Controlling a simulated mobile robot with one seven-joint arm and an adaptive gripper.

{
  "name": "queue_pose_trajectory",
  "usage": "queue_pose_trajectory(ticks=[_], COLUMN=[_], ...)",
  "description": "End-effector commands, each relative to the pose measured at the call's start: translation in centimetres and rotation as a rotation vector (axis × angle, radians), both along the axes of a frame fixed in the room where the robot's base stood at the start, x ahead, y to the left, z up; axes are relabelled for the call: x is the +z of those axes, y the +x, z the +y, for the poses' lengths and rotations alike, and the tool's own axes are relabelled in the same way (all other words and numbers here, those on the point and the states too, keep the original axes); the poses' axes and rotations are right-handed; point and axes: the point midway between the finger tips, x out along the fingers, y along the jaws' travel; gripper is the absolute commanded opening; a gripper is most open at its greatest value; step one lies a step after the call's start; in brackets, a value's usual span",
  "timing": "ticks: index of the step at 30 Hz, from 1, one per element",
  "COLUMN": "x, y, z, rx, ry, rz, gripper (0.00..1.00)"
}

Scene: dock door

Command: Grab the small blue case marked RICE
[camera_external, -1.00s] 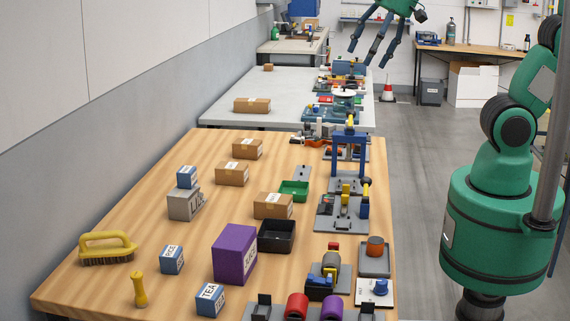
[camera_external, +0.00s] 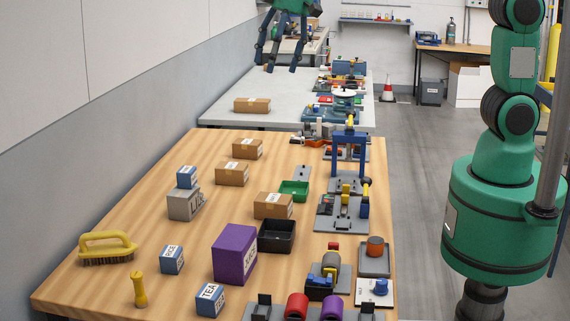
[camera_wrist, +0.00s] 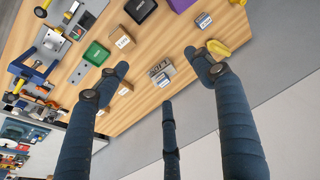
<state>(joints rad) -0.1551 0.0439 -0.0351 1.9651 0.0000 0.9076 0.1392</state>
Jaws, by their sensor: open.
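A small blue case (camera_external: 172,260) stands on the wooden table between the yellow brush and the purple box; its label looks like RICE. It also shows in the wrist view (camera_wrist: 203,21). Another small blue case (camera_external: 187,178) sits on a grey box (camera_external: 184,205); I cannot read its label. A third blue case (camera_external: 209,300), marked TEA, is near the front. My gripper (camera_external: 276,62) is open and empty, high over the far grey table. In the wrist view its spread fingers (camera_wrist: 160,78) frame the grey box from a distance.
A purple box (camera_external: 234,254), a black bin (camera_external: 277,237), a yellow brush (camera_external: 105,248) and a yellow-handled tool (camera_external: 139,290) stand around the blue cases. Cardboard boxes (camera_external: 232,174) lie farther back. Fixtures line the right edge. A wall borders the left.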

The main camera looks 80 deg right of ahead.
Motion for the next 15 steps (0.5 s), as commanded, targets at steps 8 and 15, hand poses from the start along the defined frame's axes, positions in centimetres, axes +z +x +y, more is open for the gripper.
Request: queue_pose_trajectory(ticks=[8, 15], x=[-3.1, -6.6], y=[6.0, 10.5], z=[3.1, 5.9], rx=[0.005, 0.008], ry=[-0.002, -0.005], rz=[0.049, 0.088], gripper=[0.67, 0.67])
